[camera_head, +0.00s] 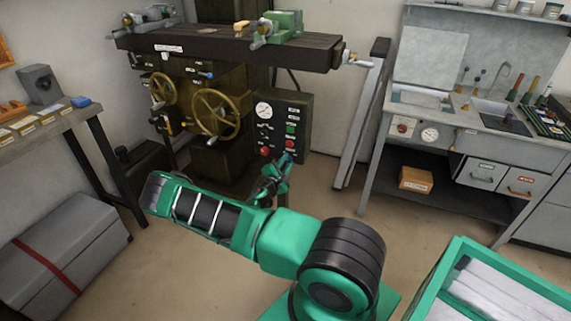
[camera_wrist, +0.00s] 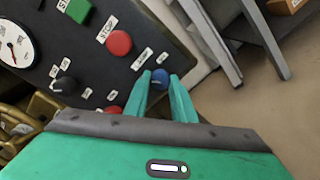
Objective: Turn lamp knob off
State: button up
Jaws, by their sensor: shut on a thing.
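A dark control panel (camera_head: 270,108) is mounted on the front of the machine. It also shows close up in the wrist view (camera_wrist: 75,75). A small blue knob (camera_wrist: 160,76) sits near the panel's lower right edge in the wrist view, with small white labels beside it that I cannot read surely. My gripper (camera_wrist: 160,82) is shut on the blue knob, one green fingertip on each side of it. In the head view my gripper (camera_head: 285,162) reaches the panel's lower right corner, and the arm hides part of the area below.
Near the knob on the panel are a red STOP button (camera_wrist: 118,43), a black knob (camera_wrist: 66,86), a green button (camera_wrist: 78,10) and a gauge (camera_wrist: 14,45). A brass handwheel (camera_head: 215,115) is left of the panel. A grey leg (camera_head: 362,120) stands to its right.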

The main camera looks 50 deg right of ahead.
jog(key=shift+w+a+f+n, duration=0.1)
jog(key=shift+a+f+n, duration=0.1)
jog(key=shift+n, duration=0.8)
jog(key=o, duration=0.9)
jog(key=shift+o, duration=0.8)
jog(key=shift+d+r, duration=0.1)
jog(key=v, duration=1)
jog(key=shift+a, duration=0.4)
